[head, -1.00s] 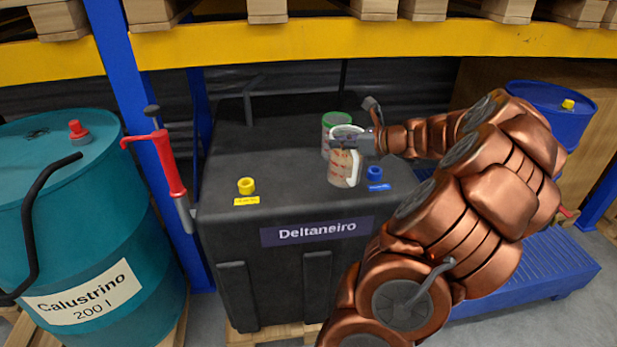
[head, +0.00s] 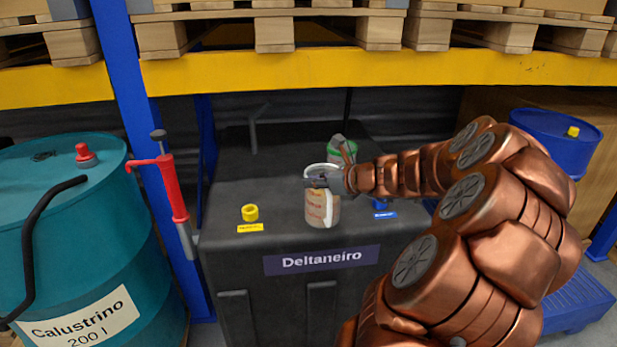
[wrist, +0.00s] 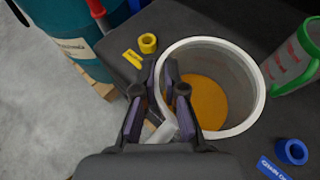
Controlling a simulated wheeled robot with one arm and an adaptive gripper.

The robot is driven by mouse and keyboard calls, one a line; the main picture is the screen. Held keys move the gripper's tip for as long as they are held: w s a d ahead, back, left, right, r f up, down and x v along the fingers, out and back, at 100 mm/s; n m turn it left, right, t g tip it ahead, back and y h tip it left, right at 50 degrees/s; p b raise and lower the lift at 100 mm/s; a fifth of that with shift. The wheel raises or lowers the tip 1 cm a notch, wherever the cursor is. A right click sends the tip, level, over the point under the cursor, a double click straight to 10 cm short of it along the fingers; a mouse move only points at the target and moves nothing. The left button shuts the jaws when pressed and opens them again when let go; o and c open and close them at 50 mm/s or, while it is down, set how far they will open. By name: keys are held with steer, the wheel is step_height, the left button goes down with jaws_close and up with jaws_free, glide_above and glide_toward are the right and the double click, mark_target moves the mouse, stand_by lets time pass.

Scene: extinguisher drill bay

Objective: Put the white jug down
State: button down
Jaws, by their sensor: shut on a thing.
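The white jug (head: 321,210) is upright near the front of the black Deltaneiro tank's top (head: 225,195). In the wrist view, the open jug (wrist: 252,65) holds an orange liquid (wrist: 203,100). My gripper (head: 322,182) is shut on the jug at its handle side; it also shows in the wrist view (wrist: 170,85), with the pale handle between its fingers. I cannot tell whether the jug's base touches the tank top.
A green-rimmed jug (head: 341,151) stands behind, partly hidden. A yellow cap (head: 250,212) is left of the white jug, a blue cap (wrist: 290,151) right. A red hand pump (head: 172,190) stands at the left by the teal drum (head: 85,235).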

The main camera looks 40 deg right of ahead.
steer(key=shift+w+d+f+p, duration=0.5)
steer(key=shift+w+d+f, duration=0.25)
steer(key=shift+w+d, duration=0.7)
steer(key=shift+w+d+f+p, duration=0.45)
steer(key=shift+w+d+f, duration=0.5)
steer(key=shift+w, duration=0.95)
steer(key=shift+w+d+f+p, duration=0.55)
steer(key=shift+w+d, duration=0.8)
steer(key=shift+w, duration=0.3)
steer(key=shift+f, duration=0.15)
steer(key=c, duration=1.3)
jaws_free()
steer(key=shift+o, duration=0.3)
